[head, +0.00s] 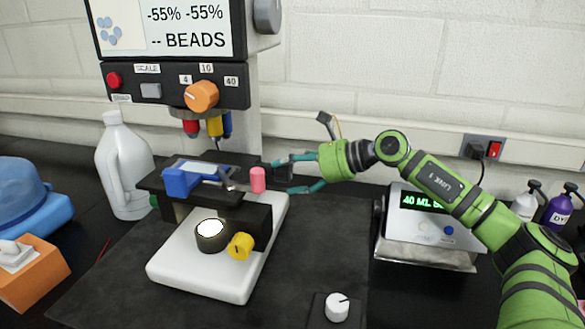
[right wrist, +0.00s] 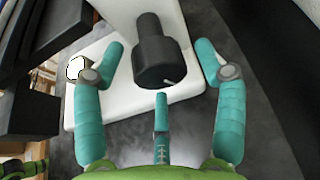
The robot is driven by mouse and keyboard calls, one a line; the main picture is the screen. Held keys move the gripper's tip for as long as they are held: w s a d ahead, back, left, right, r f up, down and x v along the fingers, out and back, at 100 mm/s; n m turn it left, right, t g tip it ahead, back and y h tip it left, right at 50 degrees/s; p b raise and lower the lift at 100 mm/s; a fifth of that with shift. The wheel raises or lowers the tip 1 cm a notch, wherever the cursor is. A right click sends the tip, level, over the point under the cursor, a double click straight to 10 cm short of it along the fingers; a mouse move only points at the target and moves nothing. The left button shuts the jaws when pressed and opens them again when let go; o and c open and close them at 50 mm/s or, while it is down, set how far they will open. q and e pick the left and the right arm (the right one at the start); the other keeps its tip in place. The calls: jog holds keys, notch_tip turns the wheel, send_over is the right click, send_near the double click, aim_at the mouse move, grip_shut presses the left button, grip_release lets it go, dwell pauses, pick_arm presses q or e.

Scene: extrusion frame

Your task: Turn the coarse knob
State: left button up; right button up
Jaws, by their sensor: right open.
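The white microscope (head: 205,270) stands on a dark mat, its screen and control panel above. In the right wrist view a dark grey stepped knob (right wrist: 160,55) with a small white mark sticks out from the white body. It looks like the coarse knob. My right gripper (head: 284,177) is open at the microscope's right side. Its teal fingers (right wrist: 161,62) stand on either side of the knob and below it; I cannot tell whether any touches. My left gripper is not in view.
A pink cylinder (head: 258,180) and a yellow knob (head: 240,246) are close by on the microscope. A scale (head: 425,245) stands at right, a white-knobbed box (head: 337,307) in front. A white jug (head: 124,170) stands at left.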

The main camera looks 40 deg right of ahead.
jog(key=c, duration=1.1)
jog(key=shift+o, duration=0.2)
jog(key=shift+s+f+n+b, duration=0.1)
jog(key=shift+f+n+b, duration=0.2)
jog(key=shift+b, duration=0.8)
jog(key=shift+r+h, duration=0.1)
jog(key=shift+h, duration=0.2)
jog(key=shift+r, duration=0.1)
jog(key=o, duration=1.1)
jog(key=shift+c, duration=0.2)
jog(key=shift+d, duration=0.1)
